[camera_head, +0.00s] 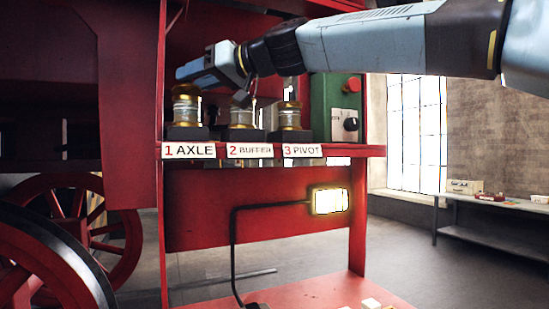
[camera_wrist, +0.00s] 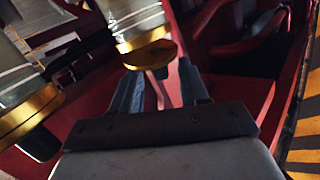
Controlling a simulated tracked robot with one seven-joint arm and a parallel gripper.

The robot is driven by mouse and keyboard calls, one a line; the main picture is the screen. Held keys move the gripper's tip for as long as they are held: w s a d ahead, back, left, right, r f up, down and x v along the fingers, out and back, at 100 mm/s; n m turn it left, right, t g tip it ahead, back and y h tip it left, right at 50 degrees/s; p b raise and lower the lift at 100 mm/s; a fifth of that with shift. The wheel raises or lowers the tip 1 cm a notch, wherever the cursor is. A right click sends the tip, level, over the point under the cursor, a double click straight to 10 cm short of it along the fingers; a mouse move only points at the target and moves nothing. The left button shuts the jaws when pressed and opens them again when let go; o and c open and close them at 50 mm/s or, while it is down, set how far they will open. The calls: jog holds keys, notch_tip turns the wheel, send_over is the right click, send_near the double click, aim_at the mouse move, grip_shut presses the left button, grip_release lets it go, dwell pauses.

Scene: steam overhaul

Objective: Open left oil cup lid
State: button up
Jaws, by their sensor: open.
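The left oil cup (camera_head: 187,106) stands upright on a dark base above the label "1 AXLE". It is a glass cylinder with gold bands, and its top sits close under my wrist. My gripper is partly hidden by my own wrist in the head view. In the wrist view my gripper (camera_wrist: 160,88) is open, with two grey fingers apart and nothing seen held. A glass cup with a gold rim (camera_wrist: 150,52) shows just beyond the fingers, and another gold-rimmed glass (camera_wrist: 28,108) is at the left. I cannot tell which cups these are, or whether a finger touches one.
The middle cup (camera_head: 242,118) and right cup (camera_head: 290,115) stand on the same red shelf (camera_head: 345,151). A green control box (camera_head: 343,105) with a red button is to their right. A lit lamp (camera_head: 330,200) hangs below the shelf. Red wheels (camera_head: 60,235) are at lower left.

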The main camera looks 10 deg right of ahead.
jog(key=shift+s+f+n+t+y, duration=0.3)
jog(key=shift+f+n+y, duration=0.15)
jog(key=shift+n+y, duration=0.15)
jog(key=shift+s+f, duration=0.1)
jog(key=shift+f, duration=0.1)
jog(key=f+v, duration=0.1)
jog(key=v, duration=1.3)
notch_tip(320, 180, down, 14)
jog(key=s+d+m+h, duration=0.2)
jog(key=s+h, duration=0.1)
jog(key=h, duration=0.2)
jog(key=shift+f+m, duration=0.2)
jog(key=shift+m, duration=0.2)
jog(key=shift+c, duration=0.3)
